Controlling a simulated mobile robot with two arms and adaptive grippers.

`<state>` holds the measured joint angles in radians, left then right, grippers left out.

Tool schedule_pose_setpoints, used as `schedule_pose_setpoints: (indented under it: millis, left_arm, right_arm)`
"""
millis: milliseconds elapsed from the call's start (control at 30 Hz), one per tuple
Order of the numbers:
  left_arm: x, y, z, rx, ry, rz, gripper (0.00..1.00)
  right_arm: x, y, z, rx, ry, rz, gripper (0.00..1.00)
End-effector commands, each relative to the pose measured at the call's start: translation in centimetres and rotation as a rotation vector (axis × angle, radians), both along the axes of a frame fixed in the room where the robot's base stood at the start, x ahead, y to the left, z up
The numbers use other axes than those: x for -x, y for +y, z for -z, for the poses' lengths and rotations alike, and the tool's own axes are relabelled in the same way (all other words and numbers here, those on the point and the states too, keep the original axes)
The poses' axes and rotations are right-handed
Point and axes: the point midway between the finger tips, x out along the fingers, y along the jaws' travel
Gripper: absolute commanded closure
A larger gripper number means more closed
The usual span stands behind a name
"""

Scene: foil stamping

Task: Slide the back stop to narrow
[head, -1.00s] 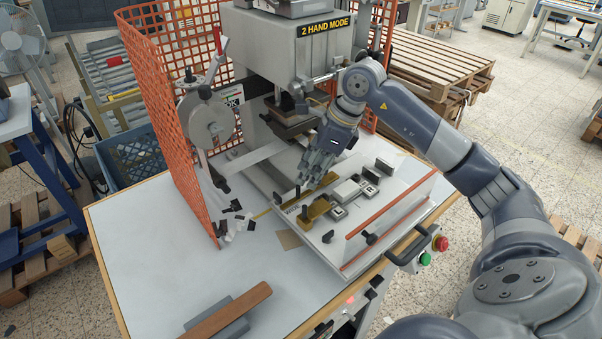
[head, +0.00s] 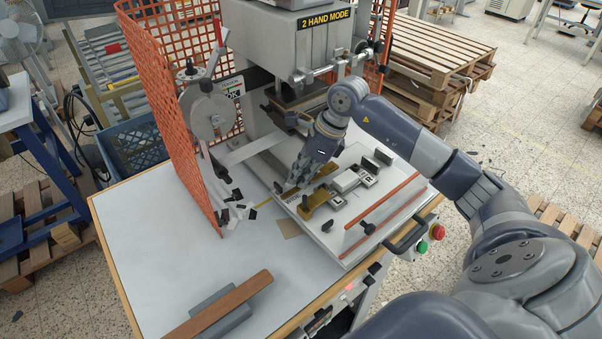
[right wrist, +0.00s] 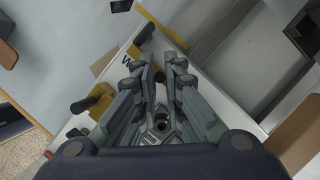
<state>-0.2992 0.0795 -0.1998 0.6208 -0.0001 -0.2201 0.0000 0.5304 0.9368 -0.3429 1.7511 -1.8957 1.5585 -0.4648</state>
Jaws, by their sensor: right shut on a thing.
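The white machine plate (head: 342,240) carries brass pieces near its left side. A brass block with a black knob (head: 318,199) stands in front of my right gripper (head: 299,180); in the right wrist view this block (right wrist: 101,101) is left of the fingers. The back stop appears to be the piece at my fingertips, mostly hidden by them. My right gripper (right wrist: 164,66) points down at the plate with its fingers close together, shut on it. Part of a printed label (right wrist: 127,59) starting with W shows beside the fingers. My left gripper is not in view.
The press head (head: 290,45) stands behind the gripper. An orange mesh guard (head: 165,110) rises at left. An orange-red bar (head: 385,212) and a black handle (head: 408,236) lie at the plate's front right.

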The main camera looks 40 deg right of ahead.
Motion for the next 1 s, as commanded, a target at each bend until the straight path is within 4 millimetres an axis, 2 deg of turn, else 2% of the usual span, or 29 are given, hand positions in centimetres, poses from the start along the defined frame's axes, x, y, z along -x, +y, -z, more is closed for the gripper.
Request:
schedule_pose_setpoints:
  millis: [133, 300, 600, 633, 700, 1000]
  left_arm:
    - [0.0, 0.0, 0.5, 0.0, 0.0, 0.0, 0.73]
    - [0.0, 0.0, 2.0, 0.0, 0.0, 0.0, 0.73]
    - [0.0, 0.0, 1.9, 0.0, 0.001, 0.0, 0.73]
    - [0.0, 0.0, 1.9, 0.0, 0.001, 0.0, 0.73]
    - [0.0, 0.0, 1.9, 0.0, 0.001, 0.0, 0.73]
    - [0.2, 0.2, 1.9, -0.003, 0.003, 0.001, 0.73]
  right_arm:
    - [0.3, -0.2, 0.2, 0.003, -0.001, 0.001, 1.0]
    - [1.7, -0.3, 0.3, 0.005, -0.001, 0.001, 1.0]
    - [2.1, -0.2, -0.1, 0.001, 0.0, 0.001, 1.0]
    - [2.1, -0.2, -0.1, 0.001, 0.0, 0.001, 0.86]
    - [2.1, -0.2, -0.1, 0.001, 0.0, 0.001, 0.7]
    - [2.0, -0.2, -0.1, 0.001, -0.001, 0.0, 0.7]
